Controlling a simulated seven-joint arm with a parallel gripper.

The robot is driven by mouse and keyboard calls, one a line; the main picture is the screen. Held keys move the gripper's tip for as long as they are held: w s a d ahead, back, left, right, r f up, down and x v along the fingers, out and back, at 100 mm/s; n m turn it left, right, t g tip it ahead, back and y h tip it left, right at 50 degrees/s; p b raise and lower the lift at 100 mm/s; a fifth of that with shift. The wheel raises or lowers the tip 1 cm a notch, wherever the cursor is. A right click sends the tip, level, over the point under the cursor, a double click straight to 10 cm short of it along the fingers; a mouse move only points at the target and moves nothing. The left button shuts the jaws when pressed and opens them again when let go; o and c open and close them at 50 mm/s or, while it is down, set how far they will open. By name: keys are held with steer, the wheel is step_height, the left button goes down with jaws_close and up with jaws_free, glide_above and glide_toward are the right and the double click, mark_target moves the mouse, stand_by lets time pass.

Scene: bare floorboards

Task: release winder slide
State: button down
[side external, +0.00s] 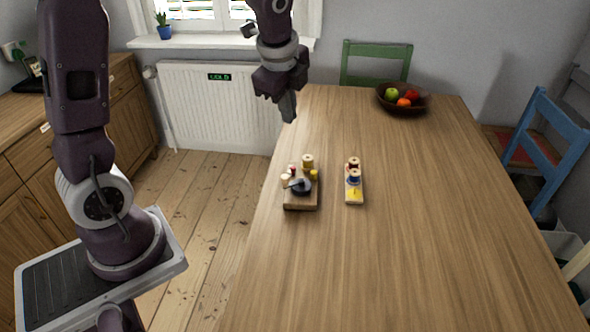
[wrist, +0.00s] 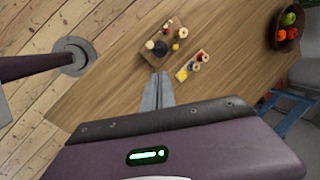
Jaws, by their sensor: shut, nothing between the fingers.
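The winder appears to be the small wooden board (side external: 301,202) near the table's left edge. It carries a dark round part (side external: 300,186) with a lever-like piece, a wooden spool (side external: 308,161), a yellow piece (side external: 314,174) and small pale and red pieces. The slide cannot be told apart at this size. The board also shows in the wrist view (wrist: 150,58). My gripper (side external: 288,108) is shut and empty, high above the table's left edge, behind and well apart from the board. Its closed fingers show in the wrist view (wrist: 157,92).
A narrow board (side external: 354,198) with red and blue spools and a yellow patch lies right of the winder. A fruit bowl (side external: 403,100) stands at the table's far end. Green (side external: 376,62) and blue (side external: 552,140) chairs stand around. The table's (side external: 430,240) front and right are clear.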

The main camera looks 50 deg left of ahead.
steer(key=w+a+f+m+g, duration=0.1)
steer(key=w+a+f+m, duration=0.35)
steer(key=f, duration=0.45)
steer(key=m, duration=0.5)
glide_above(296, 173)
steer(key=s+d, duration=0.3)
steer(key=d, duration=0.1)
step_height(296, 173, down, 8)
steer(key=r, duration=0.1)
steer(key=shift+f+g, duration=0.25)
steer(key=shift+g, duration=0.15)
steer(key=x, duration=1)
steer(key=shift+a, duration=0.1)
steer(key=shift+w+a+r, duration=0.1)
steer(key=shift+w+a, duration=1.2)
steer(key=shift+a, duration=0.1)
